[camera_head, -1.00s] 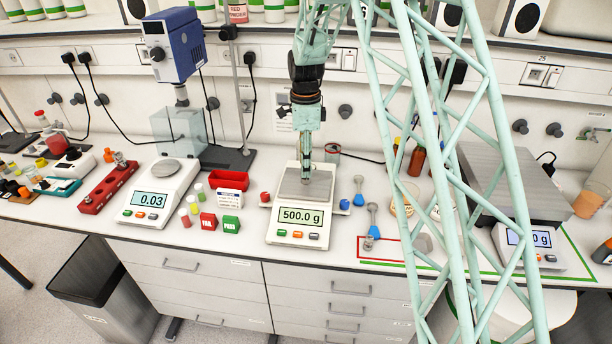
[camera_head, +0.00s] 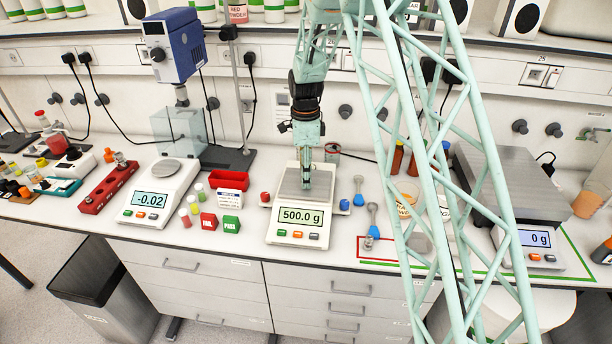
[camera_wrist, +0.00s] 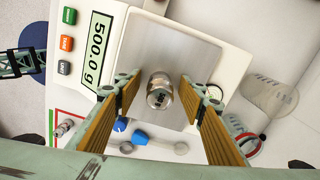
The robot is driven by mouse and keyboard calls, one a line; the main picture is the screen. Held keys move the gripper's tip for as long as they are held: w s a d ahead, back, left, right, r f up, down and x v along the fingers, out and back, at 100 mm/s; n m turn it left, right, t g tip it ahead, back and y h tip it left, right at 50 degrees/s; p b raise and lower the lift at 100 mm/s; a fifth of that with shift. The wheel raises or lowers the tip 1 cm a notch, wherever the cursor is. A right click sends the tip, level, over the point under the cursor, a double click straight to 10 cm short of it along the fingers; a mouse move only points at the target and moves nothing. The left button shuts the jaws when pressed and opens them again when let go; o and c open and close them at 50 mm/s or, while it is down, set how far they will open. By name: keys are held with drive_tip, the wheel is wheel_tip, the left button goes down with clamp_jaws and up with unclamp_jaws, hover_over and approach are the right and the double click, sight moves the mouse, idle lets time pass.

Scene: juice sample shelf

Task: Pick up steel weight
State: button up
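The steel weight (camera_wrist: 159,91) stands on the steel pan (camera_wrist: 150,55) of the middle balance, seen from above with its knob towards the wrist camera. In the head view the balance (camera_head: 299,214) reads 500.0 g. My gripper (camera_wrist: 154,97) is open, with one finger on each side of the weight and a visible gap to both. In the head view my gripper (camera_head: 306,184) points straight down over the pan and hides the weight there.
A second balance (camera_head: 160,192) reading -0.02 stands to the left. Blue-handled scoops (camera_head: 373,218) lie right of the middle balance. A glass beaker (camera_wrist: 268,97) shows beside it. A larger scale (camera_head: 530,247) stands far right, partly behind my lattice structure.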

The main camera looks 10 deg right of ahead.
idle(0.3)
clamp_jaws()
drive_tip(key=shift+r, duration=0.2)
drive_tip(key=shift+r, duration=1.55)
drive_tip(key=s+d+r+b, duration=0.1)
drive_tip(key=s, duration=1.5)
drive_tip(key=shift+r+b, duration=0.25)
drive_tip(key=shift+b, duration=0.05)
drive_tip(key=shift+w, duration=0.1)
